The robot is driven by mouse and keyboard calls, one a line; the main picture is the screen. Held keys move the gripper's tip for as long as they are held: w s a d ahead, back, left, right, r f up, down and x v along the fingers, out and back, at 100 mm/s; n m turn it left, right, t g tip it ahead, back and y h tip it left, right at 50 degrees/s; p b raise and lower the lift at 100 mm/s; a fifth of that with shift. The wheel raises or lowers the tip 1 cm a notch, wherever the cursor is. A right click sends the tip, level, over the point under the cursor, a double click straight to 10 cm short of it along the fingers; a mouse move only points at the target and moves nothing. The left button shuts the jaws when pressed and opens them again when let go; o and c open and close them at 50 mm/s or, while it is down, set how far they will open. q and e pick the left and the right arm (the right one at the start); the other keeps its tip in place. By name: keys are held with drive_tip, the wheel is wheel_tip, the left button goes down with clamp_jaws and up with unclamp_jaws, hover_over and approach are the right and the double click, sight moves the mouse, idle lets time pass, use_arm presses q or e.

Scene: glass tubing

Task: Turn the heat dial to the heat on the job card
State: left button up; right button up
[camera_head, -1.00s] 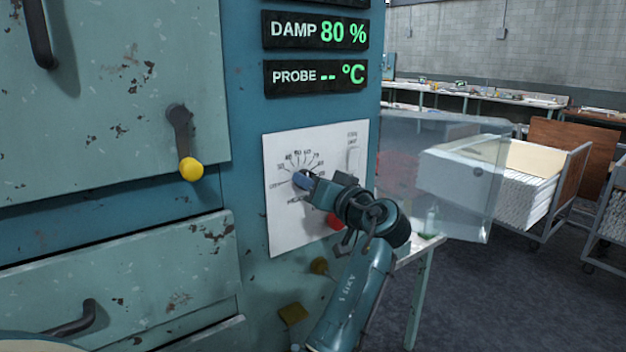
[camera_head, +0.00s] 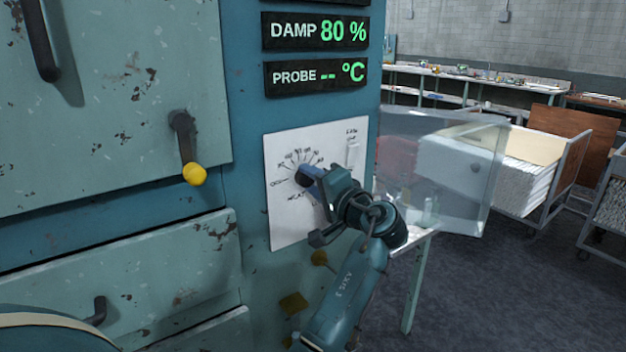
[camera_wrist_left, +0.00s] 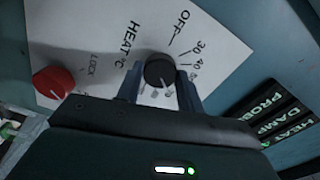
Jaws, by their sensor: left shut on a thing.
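The heat dial (camera_head: 303,176) is a small dark round knob on a white scale plate (camera_head: 290,226). In the left wrist view the dial (camera_wrist_left: 158,69) shows a pale mark on its lower side, with OFF, 30 and 40 printed around it to the upper right. The number at the mark is too small to read surely. My left gripper (camera_head: 313,180) reaches the dial from the lower right. In the left wrist view its fingers (camera_wrist_left: 160,82) are shut on the dial, one on each side. I see no job card. My right gripper is not in view.
A red LOCK knob (camera_wrist_left: 52,82) sits on the same plate. Displays above read DAMP 80 % (camera_head: 317,32) and PROBE -- °C (camera_head: 315,77). A yellow-tipped lever (camera_head: 194,174) is to the left. A clear panel (camera_head: 450,175) stands out to the right.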

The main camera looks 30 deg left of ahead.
use_arm(q)
drive_tip(key=shift+m, duration=0.5)
drive_tip(key=o, duration=1)
drive_tip(key=b+v, duration=0.3)
drive_tip(key=v, duration=1)
drive_tip(key=shift+d+b, duration=0.1)
drive_tip(key=shift+b, duration=0.25)
